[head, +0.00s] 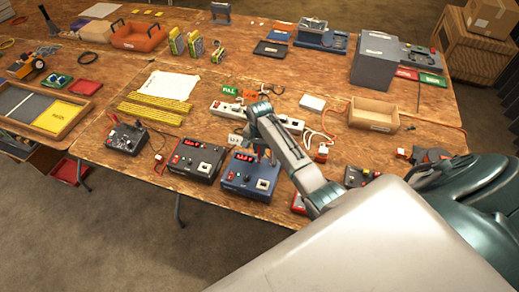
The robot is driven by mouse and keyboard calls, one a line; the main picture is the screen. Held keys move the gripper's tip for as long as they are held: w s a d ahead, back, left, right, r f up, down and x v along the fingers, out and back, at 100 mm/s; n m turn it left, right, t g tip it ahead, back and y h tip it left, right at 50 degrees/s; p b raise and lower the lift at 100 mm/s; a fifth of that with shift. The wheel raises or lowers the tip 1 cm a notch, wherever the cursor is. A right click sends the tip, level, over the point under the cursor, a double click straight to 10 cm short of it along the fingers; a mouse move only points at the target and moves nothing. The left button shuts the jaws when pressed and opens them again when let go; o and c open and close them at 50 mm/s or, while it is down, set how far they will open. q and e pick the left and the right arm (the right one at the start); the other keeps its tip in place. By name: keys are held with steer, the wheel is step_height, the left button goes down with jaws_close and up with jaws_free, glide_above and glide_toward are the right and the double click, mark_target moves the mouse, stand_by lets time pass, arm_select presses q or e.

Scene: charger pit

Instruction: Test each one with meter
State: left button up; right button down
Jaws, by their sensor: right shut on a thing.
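My right gripper (262,150) is over the back edge of the blue box with a red display (242,178), its jaws pointing down. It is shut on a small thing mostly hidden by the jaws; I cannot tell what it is. A black box with a red display (186,170) stands just left of the blue one. A smaller black device with a dial and red parts (124,139) stands farther left. A white power strip (232,108) lies behind the gripper, partly hidden by my arm. My left gripper is not in view.
A green FULL card (229,90) and an orange card (250,94) stand behind the strip. An empty wooden tray (374,113) is at right. Yellow-black strips (150,112) and white paper (168,85) lie at left. My right arm hides the table's front right.

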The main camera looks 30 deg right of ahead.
steer(key=shift+f, duration=0.9)
stand_by(1.3)
steer(key=c, duration=1)
jaws_free()
steer(key=shift+r, duration=0.1)
steer(key=shift+r, duration=3.7)
